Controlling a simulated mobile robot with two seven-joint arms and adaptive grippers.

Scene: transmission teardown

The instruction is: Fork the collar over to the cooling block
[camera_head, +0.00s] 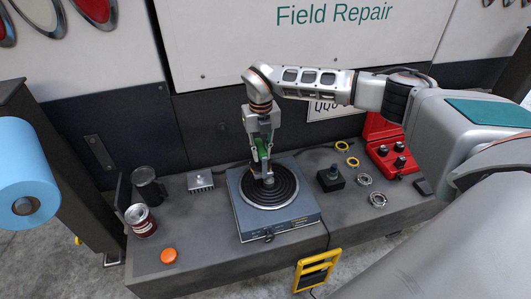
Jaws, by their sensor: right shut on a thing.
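My right gripper (262,162) points down over the hot plate (245,214), a blue-grey box with a round black ringed top. It is shut on a slim tool with a green part (262,151), which looks like the fork's handle. The tool's lower end reaches the middle of the black top, where a small grey piece (268,181) shows. This may be the collar; I cannot tell whether the fork is around it or only beside it. The finned silver cooling block (200,181) stands left of the hot plate with a bare top. My left gripper is not in view.
A dark mug (148,188), a red can (140,221) and an orange puck (169,256) are at left. Right of the plate are a black block (329,180), metal rings (365,180), yellow rings (342,146) and a red knobbed box (388,155). The bench between plate and cooling block is clear.

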